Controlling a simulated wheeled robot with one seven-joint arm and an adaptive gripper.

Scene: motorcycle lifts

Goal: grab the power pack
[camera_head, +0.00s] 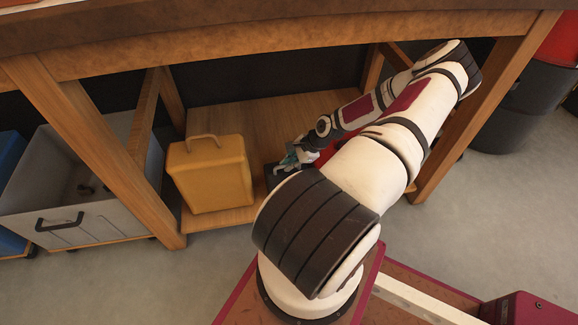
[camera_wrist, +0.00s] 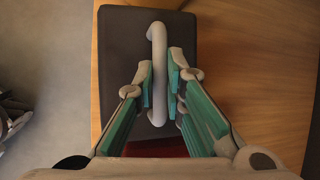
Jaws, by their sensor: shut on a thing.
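A dark box with a pale grey bar handle, which I take for the power pack (camera_wrist: 122,50), fills the middle of the wrist view. In the head view the dark box (camera_head: 273,178) shows only in part on the low wooden shelf, mostly hidden by my arm. My gripper (camera_wrist: 162,76) is shut on the box's handle (camera_wrist: 158,40), with a green-padded finger on each side of it. In the head view my gripper (camera_head: 290,159) is small and partly hidden at the box. A red patch shows below the handle in the wrist view.
A yellow case (camera_head: 212,175) with a handle stands left of the dark box on the wooden shelf (camera_head: 240,118). A grey bin (camera_head: 85,205) is further left. Table legs (camera_head: 95,150) and the tabletop edge (camera_head: 300,42) frame the shelf. A dark barrel (camera_head: 522,110) stands right.

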